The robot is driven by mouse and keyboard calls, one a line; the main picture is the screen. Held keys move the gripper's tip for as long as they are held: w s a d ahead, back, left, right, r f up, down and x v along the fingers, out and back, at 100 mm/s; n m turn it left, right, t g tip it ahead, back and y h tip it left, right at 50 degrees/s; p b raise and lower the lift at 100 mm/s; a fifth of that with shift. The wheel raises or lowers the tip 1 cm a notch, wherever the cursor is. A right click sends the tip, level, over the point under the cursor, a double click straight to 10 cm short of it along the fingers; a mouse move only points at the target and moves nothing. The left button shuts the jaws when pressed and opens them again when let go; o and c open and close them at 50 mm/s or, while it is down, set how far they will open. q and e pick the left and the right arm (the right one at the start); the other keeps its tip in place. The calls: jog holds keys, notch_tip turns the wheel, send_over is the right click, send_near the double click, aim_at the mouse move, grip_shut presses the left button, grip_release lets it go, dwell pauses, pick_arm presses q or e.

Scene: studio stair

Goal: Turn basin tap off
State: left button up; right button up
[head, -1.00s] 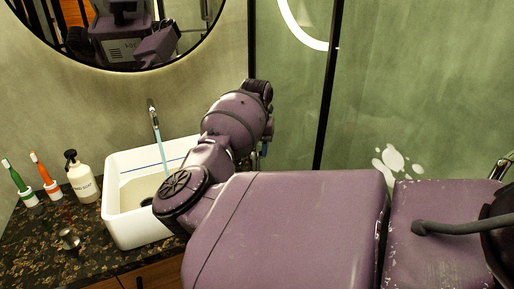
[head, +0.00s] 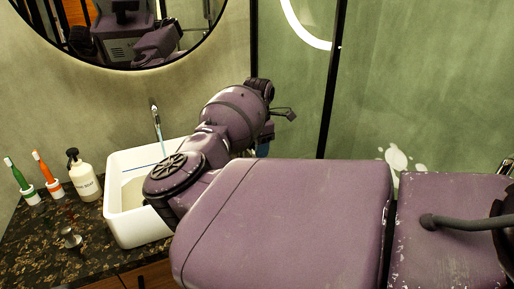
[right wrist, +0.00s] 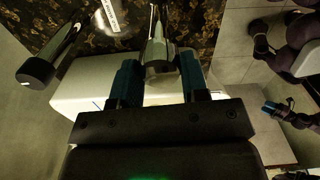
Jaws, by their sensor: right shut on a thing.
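The tap's slim metal spout (head: 154,108) shows on the wall above the white basin (head: 123,225) in the head view. A pale bluish streak below it suggests water, and my arm covers the area near its lower end. My right gripper (right wrist: 158,80) is shut on a grey metallic piece (right wrist: 158,52) that looks like the tap handle, between its teal fingers in the right wrist view. In the head view my right arm hides most of this grip. A small teal-tipped part at the right edge of the wrist view may be my left gripper (right wrist: 272,108); its jaws are too small to read.
A soap bottle (head: 84,178), a green toothbrush (head: 18,178) and an orange toothbrush (head: 44,172) stand on the dark speckled counter (head: 35,250) left of the basin. A small metal item (head: 70,237) is at its front. A round mirror hangs above; a glass panel (head: 420,80) is at right.

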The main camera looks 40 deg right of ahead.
jog(key=shift+m, duration=0.4)
dwell(0.3)
jog(key=o, duration=0.9)
jog(key=shift+o, duration=0.2)
jog(key=shift+r, duration=0.55)
notch_tip(320, 180, up, 8)
jog(key=shift+r+p, duration=0.15)
jog(key=shift+p, duration=0.6)
jog(key=shift+r, duration=0.75)
